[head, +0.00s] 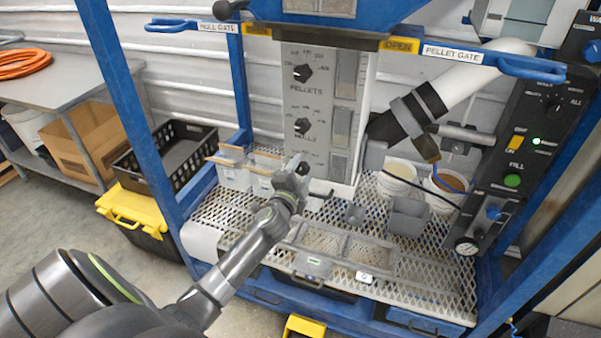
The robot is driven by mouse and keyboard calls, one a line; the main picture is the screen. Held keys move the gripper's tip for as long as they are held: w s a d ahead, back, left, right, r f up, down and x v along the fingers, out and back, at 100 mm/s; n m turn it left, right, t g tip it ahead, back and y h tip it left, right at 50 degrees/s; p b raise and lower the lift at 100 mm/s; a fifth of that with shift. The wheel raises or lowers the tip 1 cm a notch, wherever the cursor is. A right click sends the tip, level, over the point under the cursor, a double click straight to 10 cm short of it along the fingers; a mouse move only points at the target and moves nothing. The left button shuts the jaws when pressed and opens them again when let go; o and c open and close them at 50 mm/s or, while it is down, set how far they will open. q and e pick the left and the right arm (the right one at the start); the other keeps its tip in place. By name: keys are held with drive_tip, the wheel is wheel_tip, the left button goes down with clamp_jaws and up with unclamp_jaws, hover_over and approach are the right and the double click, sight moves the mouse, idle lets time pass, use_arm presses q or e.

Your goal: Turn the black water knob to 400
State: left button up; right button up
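A small black knob (553,103) sits on the dark control panel (530,135) at the right, with small marks around it too fine to read. A blue handle (593,50) is above it. I cannot read which knob is the water one. The grey central panel has a black knob over the word PELLETS (302,73) and a second black knob (302,126) below. My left gripper (299,164) is in front of this panel's lower part, below the second knob and far left of the right panel. Its fingers are too small to judge. My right gripper is out of view.
A blue frame surrounds a white mesh shelf (430,270) with a divided tray (330,243) and white buckets (397,178). A grey-and-black pipe (440,100) stands between the central and right panels. A black crate (178,155) is at the left.

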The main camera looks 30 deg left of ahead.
use_arm(q)
drive_tip(key=b+v, duration=0.2)
drive_tip(key=v, duration=1.5)
drive_tip(key=shift+s, duration=0.25)
drive_tip(key=s+a+f+n+g+h, duration=0.1)
drive_tip(key=s+f+n+g, duration=0.25)
drive_tip(key=f, duration=1.35)
drive_tip(key=s+f+n+g+h, duration=0.15)
drive_tip(key=s+f+g, duration=0.35)
drive_tip(key=f, duration=1.2)
drive_tip(key=s+d+f+n+g, duration=0.1)
drive_tip(key=s+f+n+g, duration=0.1)
drive_tip(key=s+f, duration=0.4)
drive_tip(key=s+d+f+n+g, duration=0.1)
drive_tip(key=s+f, duration=0.5)
drive_tip(key=s, duration=0.6)
drive_tip(key=s+d+f+n+g, duration=0.2)
drive_tip(key=s+f, duration=0.4)
drive_tip(key=s, duration=0.4)
drive_tip(key=n+g+h, duration=0.1)
drive_tip(key=g, duration=0.1)
drive_tip(key=shift+f+n+g, duration=0.3)
drive_tip(key=shift+f+g, duration=0.05)
drive_tip(key=shift+f, duration=0.05)
